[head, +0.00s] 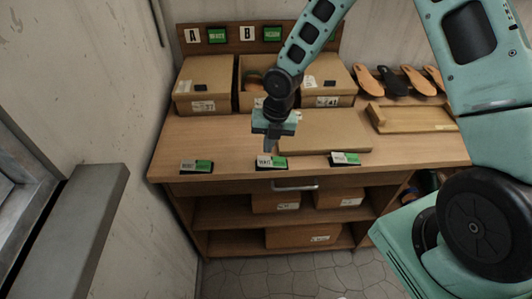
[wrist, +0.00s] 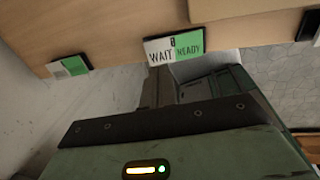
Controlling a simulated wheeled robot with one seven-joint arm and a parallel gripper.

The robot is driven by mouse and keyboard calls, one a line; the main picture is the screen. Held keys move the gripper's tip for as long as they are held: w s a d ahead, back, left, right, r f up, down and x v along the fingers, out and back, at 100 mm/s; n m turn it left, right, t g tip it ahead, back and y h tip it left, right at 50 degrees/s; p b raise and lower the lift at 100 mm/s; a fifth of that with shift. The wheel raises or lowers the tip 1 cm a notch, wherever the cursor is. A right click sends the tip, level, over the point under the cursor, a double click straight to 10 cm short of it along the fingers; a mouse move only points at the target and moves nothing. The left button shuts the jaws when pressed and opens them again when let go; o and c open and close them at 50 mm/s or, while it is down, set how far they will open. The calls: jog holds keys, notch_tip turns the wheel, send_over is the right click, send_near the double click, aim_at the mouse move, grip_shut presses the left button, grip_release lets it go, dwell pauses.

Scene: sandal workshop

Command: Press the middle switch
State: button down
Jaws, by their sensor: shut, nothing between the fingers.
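The middle switch (head: 278,162) is a small black-framed rocker, white on the left and green on the right, at the front edge of the wooden bench. In the wrist view the switch (wrist: 187,45) reads WAIT and READY. My gripper (head: 269,149) points down, shut and empty, over the white half of the middle switch in the head view. In the wrist view my gripper (wrist: 162,75) has its tips just below the WAIT side. I cannot tell whether they touch it.
Similar switches stand at the left (head: 196,166) and right (head: 345,159) of the bench front. Behind are cardboard boxes (head: 206,80), a flat board (head: 325,131), a wooden tray (head: 415,118) and sandal soles (head: 395,82). A drawer handle (head: 295,186) sticks out below.

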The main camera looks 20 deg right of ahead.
aim_at(265, 162)
jog(key=shift+w+a+f+p, duration=0.15)
jog(key=shift+f+p, duration=0.15)
jog(key=shift+f, duration=0.85)
jog(key=shift+s+a+f+p, duration=0.15)
jog(key=shift+f+p, duration=0.15)
jog(key=shift+f, duration=0.85)
jog(key=shift+w, duration=0.1)
jog(key=shift+a+f+h+b, duration=0.25)
jog(key=shift+f+h+b, duration=0.05)
jog(key=shift+f+b, duration=0.15)
jog(key=shift+r, duration=0.15)
jog(key=shift+d, duration=0.1)
jog(key=shift+s+d+r+p, duration=0.2)
jog(key=shift+d+r+p, duration=0.15)
jog(key=shift+d+p, duration=0.3)
